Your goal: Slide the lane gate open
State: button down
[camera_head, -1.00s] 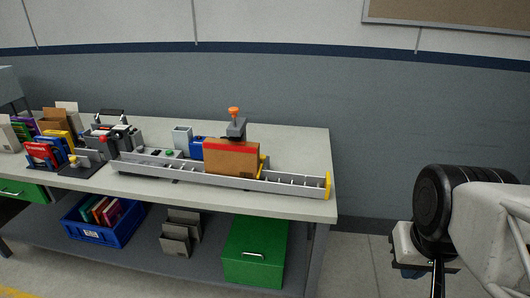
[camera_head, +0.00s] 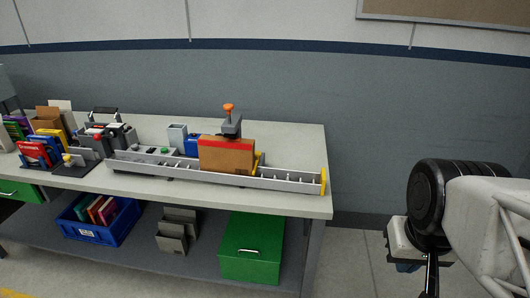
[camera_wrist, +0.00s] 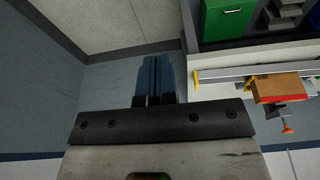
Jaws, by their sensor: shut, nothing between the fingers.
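A long grey lane (camera_head: 285,182) with rollers lies along the front of the table, with a yellow end piece (camera_head: 323,181) at its right end. A brown box (camera_head: 227,156) with a red top edge stands on the lane. A smaller yellow part (camera_head: 258,160) shows just right of the box; I cannot tell which part is the gate. A grey block with an orange knob (camera_head: 229,108) rises behind the box. My gripper (camera_wrist: 153,62) is shut and empty, right of the table and apart from the lane. The lane (camera_wrist: 232,72) and box (camera_wrist: 278,88) also show in the wrist view.
Books, holders and small devices crowd the table's left side. The table's (camera_head: 295,140) back right is bare. A blue crate (camera_head: 97,232) and green box (camera_head: 250,250) sit on the shelf below. Open floor lies between the table and my arm.

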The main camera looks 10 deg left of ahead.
jog(key=c, duration=1.4)
grip_release()
jog(key=shift+c, duration=0.2)
jog(key=o, duration=0.5)
jog(key=shift+w+a+r, duration=0.15)
jog(key=shift+w+r, duration=0.2)
jog(key=shift+w, duration=0.25)
jog(key=shift+o, duration=0.8)
jog(key=w+a+r+n, duration=0.2)
jog(key=w+n, duration=0.1)
jog(key=w, duration=0.4)
jog(key=w+a+r+n+g+y, duration=0.1)
jog(key=w+a+r+n, duration=0.1)
jog(key=w, duration=0.6)
jog(key=shift+a+r+n, duration=0.25)
jog(key=shift+r+n, duration=0.25)
jog(key=shift+n, duration=0.4)
jog(key=n+g+y, duration=0.2)
jog(key=n+g, duration=0.3)
jog(key=n, duration=1.5)
send_over(257, 152)
jog(key=w+d, duration=0.2)
jog(key=d, duration=0.1)
notch_tip(257, 152, down, 15)
jog(key=shift+w+a+r, duration=0.1)
jog(key=shift+a+r, duration=0.05)
jog(key=shift+a, duration=0.05)
jog(key=shift+x, duration=3.9)
